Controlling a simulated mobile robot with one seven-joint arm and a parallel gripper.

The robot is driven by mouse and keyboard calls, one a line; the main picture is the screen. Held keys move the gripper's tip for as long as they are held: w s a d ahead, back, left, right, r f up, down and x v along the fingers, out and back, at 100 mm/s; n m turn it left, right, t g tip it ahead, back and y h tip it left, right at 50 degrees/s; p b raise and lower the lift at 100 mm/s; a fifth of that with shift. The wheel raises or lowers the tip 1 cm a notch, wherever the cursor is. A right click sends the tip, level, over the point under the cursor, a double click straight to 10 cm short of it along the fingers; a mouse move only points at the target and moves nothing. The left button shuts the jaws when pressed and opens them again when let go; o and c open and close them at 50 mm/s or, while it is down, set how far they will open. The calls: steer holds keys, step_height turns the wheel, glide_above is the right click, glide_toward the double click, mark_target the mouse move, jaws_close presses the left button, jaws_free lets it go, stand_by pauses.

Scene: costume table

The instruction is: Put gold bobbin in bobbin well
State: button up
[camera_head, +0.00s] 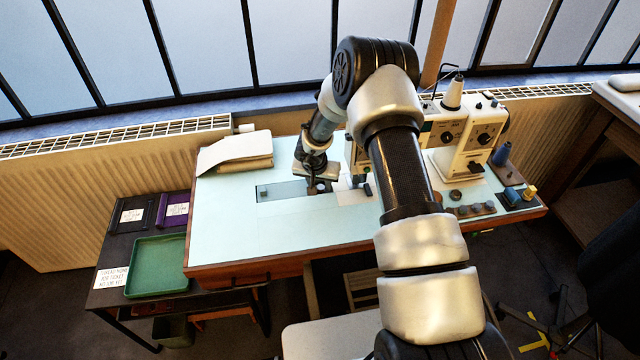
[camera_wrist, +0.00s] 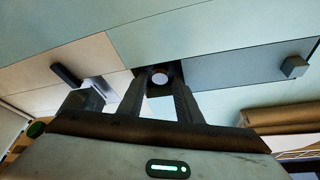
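My gripper (camera_head: 319,187) points down over the machine bed on the table, at a dark opening beside the grey slide plate. In the wrist view its two fingers (camera_wrist: 160,84) stand apart, with a small round piece (camera_wrist: 160,77) between their tips. The piece has a pale centre and a dark brownish rim, probably the gold bobbin. Behind it is the dark square opening of the bobbin well (camera_wrist: 143,73). I cannot tell whether the fingers touch the piece, or whether it sits in the well or above it.
The grey slide plate (camera_wrist: 235,68) carries a small grey block (camera_wrist: 294,66). A dark bar (camera_wrist: 66,75) lies on the other side of the well. Folded cloth (camera_head: 236,153) lies at the table's back left. The sewing machine (camera_head: 465,130) and thread spools (camera_head: 513,196) are right. A green tray (camera_head: 158,266) stands lower left.

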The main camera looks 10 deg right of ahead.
steer(key=p+v, duration=0.4)
steer(key=v, duration=1.3)
steer(key=shift+s, duration=0.15)
steer(key=shift+r, duration=0.15)
steer(key=w+a+r+n+t+y, duration=0.15)
steer(key=w+r+t, duration=0.25)
steer(key=r, duration=1)
steer(key=s+a+r+n+t+y, duration=0.1)
steer(key=s+a+r+y, duration=0.15)
steer(key=r, duration=0.45)
steer(key=s+a+r+n+y, duration=0.1)
steer(key=s+a+r+n, duration=0.2)
steer(key=r, duration=0.4)
steer(key=s+d+r+g+p, duration=0.1)
steer(key=s+r, duration=0.1)
steer(key=s, duration=0.5)
steer(key=s+r, duration=0.3)
steer(key=s, duration=0.5)
steer(key=s+d+g+h, duration=0.1)
steer(key=s+d, duration=0.3)
steer(key=s, duration=0.3)
steer(key=s+d+f+g+h, duration=0.1)
steer(key=s+d+h, duration=0.1)
steer(key=s+d, duration=0.3)
steer(key=s+m, duration=0.1)
steer(key=s, duration=0.1)
steer(key=shift+s+f, duration=0.2)
steer(key=shift+s, duration=0.1)
